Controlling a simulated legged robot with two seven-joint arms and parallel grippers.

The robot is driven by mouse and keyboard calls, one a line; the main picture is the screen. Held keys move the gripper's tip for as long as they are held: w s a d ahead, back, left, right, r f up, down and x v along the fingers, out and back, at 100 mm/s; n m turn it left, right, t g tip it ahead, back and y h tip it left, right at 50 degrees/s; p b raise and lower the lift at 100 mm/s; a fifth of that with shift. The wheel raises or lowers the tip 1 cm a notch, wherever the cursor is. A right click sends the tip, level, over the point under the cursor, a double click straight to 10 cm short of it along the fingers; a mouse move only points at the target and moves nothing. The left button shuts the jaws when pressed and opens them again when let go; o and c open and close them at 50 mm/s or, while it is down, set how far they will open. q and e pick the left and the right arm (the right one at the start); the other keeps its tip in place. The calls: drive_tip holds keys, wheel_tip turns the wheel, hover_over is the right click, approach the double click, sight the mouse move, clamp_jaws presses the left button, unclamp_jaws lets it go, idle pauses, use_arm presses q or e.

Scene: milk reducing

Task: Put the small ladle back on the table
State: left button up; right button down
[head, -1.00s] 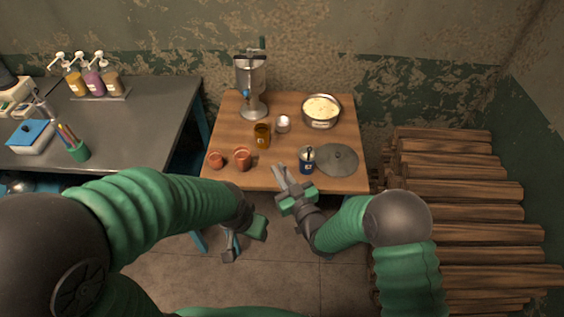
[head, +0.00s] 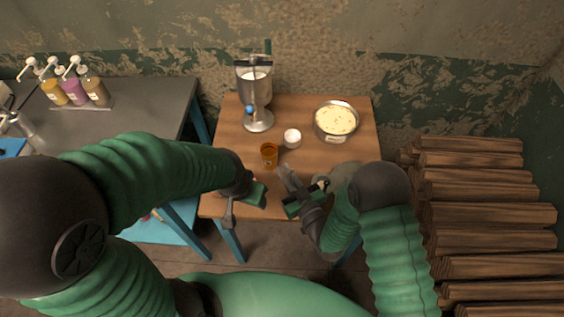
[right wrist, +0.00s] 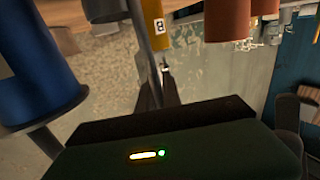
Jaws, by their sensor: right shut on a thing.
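My right gripper (head: 290,178) is over the front right part of the wooden table and is shut on the small ladle. In the right wrist view a thin grey rod, which looks like the ladle's handle (right wrist: 138,25), runs up from between the dark fingers. The ladle's bowl cannot be made out. A blue can (right wrist: 40,65) is close beside the gripper in that view; in the head view my right arm hides it. My left gripper (head: 243,200) is at the table's front left edge, and its jaw opening is unclear.
On the table (head: 225,150) stand an amber jar (head: 269,155), a small white-topped container (head: 292,138), a metal dispenser (head: 256,95) and a pot of pale food (head: 336,120). Terracotta cups (right wrist: 228,18) show in the right wrist view. Stacked logs (head: 480,215) lie to the right.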

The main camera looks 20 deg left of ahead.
drive_tip(key=shift+w+a+f, duration=0.2)
drive_tip(key=shift+w+f, duration=0.15)
drive_tip(key=shift+f, duration=0.05)
drive_tip(key=c, duration=1.8)
unclamp_jaws()
drive_tip(key=shift+s+a, duration=0.1)
drive_tip(key=shift+a, duration=0.05)
drive_tip(key=shift+c, duration=0.2)
drive_tip(key=o, duration=0.3)
drive_tip(key=shift+s+a+r, duration=0.15)
drive_tip(key=shift+s+a, duration=0.1)
use_arm(q)
drive_tip(key=shift+a+b+x, duration=0.25)
drive_tip(key=shift+b+x, duration=0.45)
drive_tip(key=shift+x, duration=0.35)
use_arm(e)
drive_tip(key=v, duration=1.2)
drive_tip(key=shift+d, duration=0.2)
